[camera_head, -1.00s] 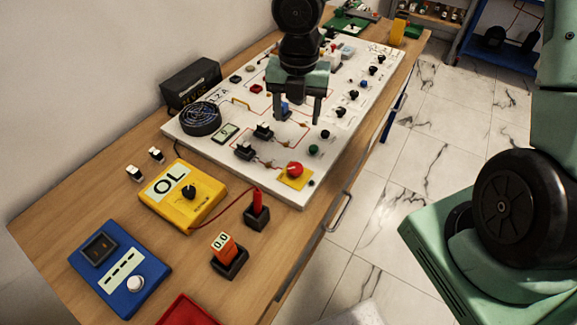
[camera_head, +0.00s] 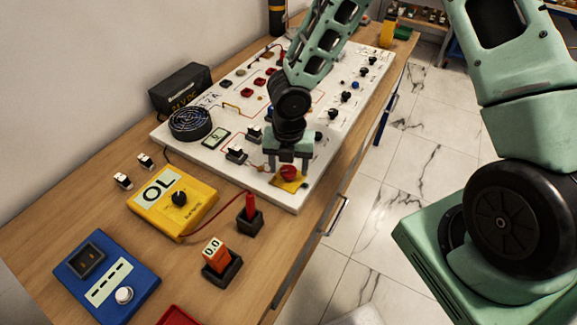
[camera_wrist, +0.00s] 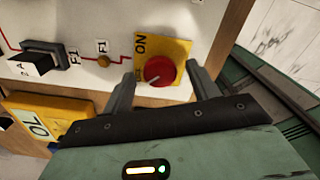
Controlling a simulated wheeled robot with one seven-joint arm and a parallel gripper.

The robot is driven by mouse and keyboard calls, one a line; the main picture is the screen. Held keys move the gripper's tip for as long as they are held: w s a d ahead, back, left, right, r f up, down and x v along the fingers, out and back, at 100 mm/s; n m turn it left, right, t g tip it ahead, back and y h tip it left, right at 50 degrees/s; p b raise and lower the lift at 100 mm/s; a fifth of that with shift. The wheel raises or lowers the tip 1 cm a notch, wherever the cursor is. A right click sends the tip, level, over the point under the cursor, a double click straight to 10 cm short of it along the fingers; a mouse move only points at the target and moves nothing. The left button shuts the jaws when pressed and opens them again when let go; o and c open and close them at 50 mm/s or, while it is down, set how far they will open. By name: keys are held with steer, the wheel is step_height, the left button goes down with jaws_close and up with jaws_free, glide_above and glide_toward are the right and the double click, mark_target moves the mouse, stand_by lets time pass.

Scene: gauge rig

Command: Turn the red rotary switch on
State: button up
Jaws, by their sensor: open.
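The red rotary switch (camera_head: 289,172) is a red knob on a yellow plate (camera_head: 284,185) at the near corner of the white panel (camera_head: 225,160). In the wrist view the red knob (camera_wrist: 159,71) carries a pale pointer line directed down and left, and the plate (camera_wrist: 176,48) reads "ON" at its upper left. My gripper (camera_head: 289,175) is open above the knob in the head view. In the wrist view its two fingers (camera_wrist: 163,88) stand to the left and right of the knob, apart from it. The lower part of the plate is partly hidden.

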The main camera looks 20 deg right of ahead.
steer(key=shift+f, duration=0.2)
steer(key=shift+c, duration=0.2)
steer(key=c, duration=0.9)
steer(key=shift+c, duration=0.2)
